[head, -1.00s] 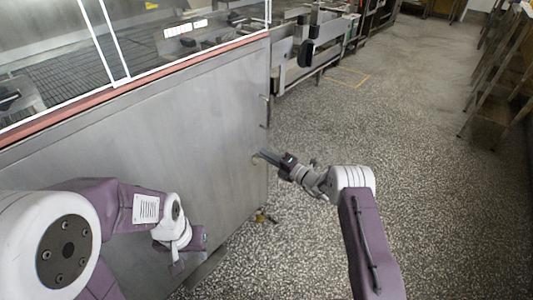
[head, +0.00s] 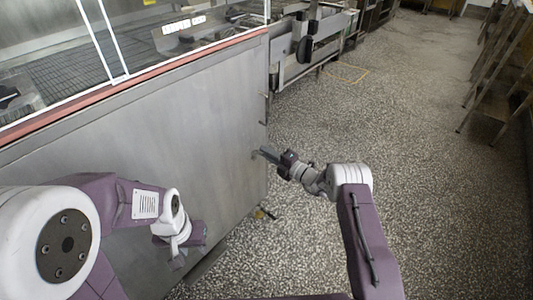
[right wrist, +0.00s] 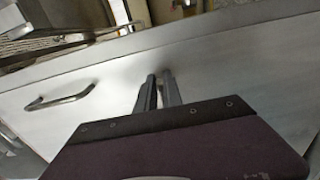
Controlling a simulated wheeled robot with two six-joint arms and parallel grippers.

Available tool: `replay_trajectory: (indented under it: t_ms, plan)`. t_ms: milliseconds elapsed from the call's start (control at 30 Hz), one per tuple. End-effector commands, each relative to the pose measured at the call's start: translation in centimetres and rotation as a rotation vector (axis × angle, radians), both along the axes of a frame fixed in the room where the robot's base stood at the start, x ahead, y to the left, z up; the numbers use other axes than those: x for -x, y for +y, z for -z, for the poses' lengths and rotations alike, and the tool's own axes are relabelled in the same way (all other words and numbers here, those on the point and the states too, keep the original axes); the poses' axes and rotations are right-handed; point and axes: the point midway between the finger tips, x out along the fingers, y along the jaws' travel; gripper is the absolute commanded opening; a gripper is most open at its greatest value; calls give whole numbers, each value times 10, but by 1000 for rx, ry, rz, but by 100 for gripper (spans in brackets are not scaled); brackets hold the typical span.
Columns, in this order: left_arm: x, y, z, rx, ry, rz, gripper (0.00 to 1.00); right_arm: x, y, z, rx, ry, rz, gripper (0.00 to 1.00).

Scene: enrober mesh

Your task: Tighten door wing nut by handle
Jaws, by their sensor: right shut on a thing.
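The steel door panel (head: 215,125) of the enrober stands upright on the left in the head view. A bar handle (right wrist: 62,100) is on the panel in the right wrist view, left of my fingers. My right gripper (head: 258,154) reaches the panel near its right edge. In the right wrist view its two dark fingers (right wrist: 160,80) are nearly together, tips at the panel. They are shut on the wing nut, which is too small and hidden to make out. My left gripper (head: 178,258) hangs low beside the panel, its fingers hardly visible.
A conveyor frame (head: 305,55) stands beyond the panel's right edge. The speckled floor (head: 430,140) is clear to the right. A wooden rack (head: 495,75) stands at the far right.

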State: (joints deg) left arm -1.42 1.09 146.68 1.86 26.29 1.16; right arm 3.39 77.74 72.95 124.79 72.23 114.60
Motion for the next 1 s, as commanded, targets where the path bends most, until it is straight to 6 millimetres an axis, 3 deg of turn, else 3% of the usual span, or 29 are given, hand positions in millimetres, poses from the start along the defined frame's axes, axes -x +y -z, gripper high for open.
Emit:
replay_trajectory:
  t_ms: [33, 67, 100, 133, 467, 800, 1000]
  plan:
    - [0, 0, 0, 0, 0, 0, 36, 0, 0, 1, 0, 3, 1, 0]
    - [0, 0, 0, 0, 0, 0, 36, 0, 0, 1, 1, 4, 1, 19]
    - [0, 0, 0, 0, 0, 0, 36, 0, 0, 1, 0, 3, 1, 30]
    - [0, 0, 0, 0, 0, 0, 36, 0, 0, 1, 0, 3, 1, 33]
    - [0, 0, -4, 0, 0, 0, 36, 3, -3, -1, 0, 1, 1, 33]
    - [0, 0, -38, 0, 0, 0, 36, 48, -55, -3, 0, 5, 4, 33]
    - [0, 0, -41, 0, 0, 0, 36, 61, -67, 0, 1, 2, 0, 33]
